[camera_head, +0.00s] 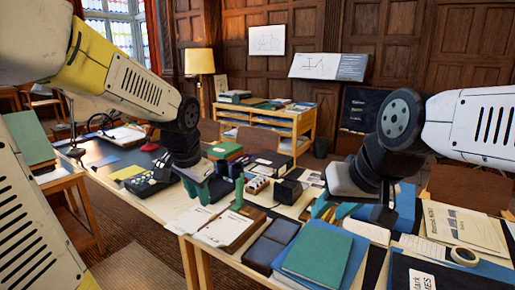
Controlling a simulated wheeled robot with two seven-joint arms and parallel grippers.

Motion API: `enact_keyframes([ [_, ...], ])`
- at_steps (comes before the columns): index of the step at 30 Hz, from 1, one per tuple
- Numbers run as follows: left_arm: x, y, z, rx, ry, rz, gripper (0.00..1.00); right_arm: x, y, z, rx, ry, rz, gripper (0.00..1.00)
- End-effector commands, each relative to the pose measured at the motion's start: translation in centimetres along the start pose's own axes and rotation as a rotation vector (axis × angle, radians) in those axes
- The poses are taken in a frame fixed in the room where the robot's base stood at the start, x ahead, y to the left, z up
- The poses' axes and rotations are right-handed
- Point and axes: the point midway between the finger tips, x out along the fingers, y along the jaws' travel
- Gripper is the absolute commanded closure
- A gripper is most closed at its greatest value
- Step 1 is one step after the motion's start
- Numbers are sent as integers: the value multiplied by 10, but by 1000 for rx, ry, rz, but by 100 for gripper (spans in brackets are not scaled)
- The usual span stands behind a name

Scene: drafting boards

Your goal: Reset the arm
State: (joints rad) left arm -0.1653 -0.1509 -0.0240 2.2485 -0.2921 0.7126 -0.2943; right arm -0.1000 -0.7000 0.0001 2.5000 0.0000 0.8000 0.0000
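My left arm comes in from the left, and its gripper (222,190) hangs over the desks near the middle. Its green fingers are apart, with nothing seen between them. My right arm comes in from the right, and its gripper (350,211) is low over the cluttered near desk.
Near the grippers lie a clipboard with paper (226,229), a teal book (317,250), a blue-black case (271,244) and a tape roll (464,256). A black device (287,191) stands between the grippers. A lamp (199,62) and shelf desk (264,119) stand behind.

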Motion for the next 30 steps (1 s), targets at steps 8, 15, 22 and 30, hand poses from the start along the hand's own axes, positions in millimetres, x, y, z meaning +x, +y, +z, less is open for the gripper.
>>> enact_keyframes([
  [8, -65, 35, 50, -333, 132, 50, 73, 0, 0, 0, 0, 0, 0, 64],
  [15, -91, 62, 79, -523, 208, 100, 73, 0, 0, 0, 0, 0, 0, 64],
  [22, -95, 70, 85, -572, 225, 117, 73, 0, 0, 0, 0, 0, 0, 64],
  [30, -95, 69, 85, -570, 225, 117, 73, 0, 0, 0, 0, 0, 0, 64],
])
